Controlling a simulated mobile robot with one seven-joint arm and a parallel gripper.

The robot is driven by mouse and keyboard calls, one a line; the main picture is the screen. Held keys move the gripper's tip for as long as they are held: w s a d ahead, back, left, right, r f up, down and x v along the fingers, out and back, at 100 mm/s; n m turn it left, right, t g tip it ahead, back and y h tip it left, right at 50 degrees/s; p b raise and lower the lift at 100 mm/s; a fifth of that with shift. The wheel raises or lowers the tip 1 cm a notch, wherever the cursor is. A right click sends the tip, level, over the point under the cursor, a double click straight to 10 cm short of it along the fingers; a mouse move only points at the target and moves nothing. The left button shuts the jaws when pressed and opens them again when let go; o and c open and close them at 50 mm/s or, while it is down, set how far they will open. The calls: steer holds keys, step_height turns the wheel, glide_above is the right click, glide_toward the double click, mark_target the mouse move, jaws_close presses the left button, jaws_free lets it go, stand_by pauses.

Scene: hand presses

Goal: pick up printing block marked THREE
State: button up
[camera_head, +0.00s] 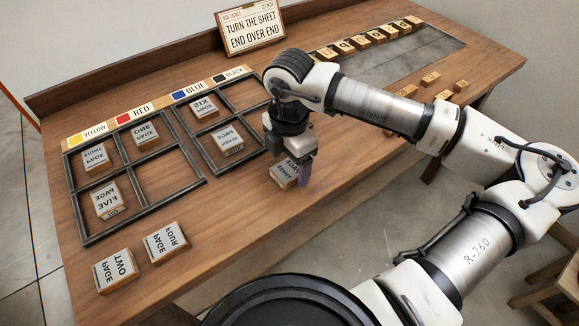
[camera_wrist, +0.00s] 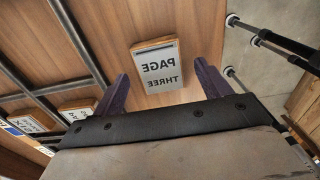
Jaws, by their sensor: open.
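The printing block marked THREE (camera_head: 281,174) lies face up near the front edge of the wooden table, right of the frames, partly covered by my gripper. In the wrist view the block (camera_wrist: 160,66) shows its mirrored words PAGE THREE. My gripper (camera_head: 291,168) is over it, pointing down. In the wrist view the open gripper (camera_wrist: 160,75) has one purple finger to each side of the block, with gaps on both sides. The jaws hold nothing.
Blocks marked ONE (camera_head: 144,134), FIVE (camera_head: 107,201) and SIX (camera_head: 203,107) sit in the dark frames (camera_head: 160,205). Blocks TWO (camera_head: 115,270) and FOUR (camera_head: 166,242) lie at the front left. A ticket sign (camera_head: 251,32) stands at the back.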

steer(key=shift+f, duration=0.55)
steer(key=c, duration=1.1)
steer(key=shift+r, duration=0.1)
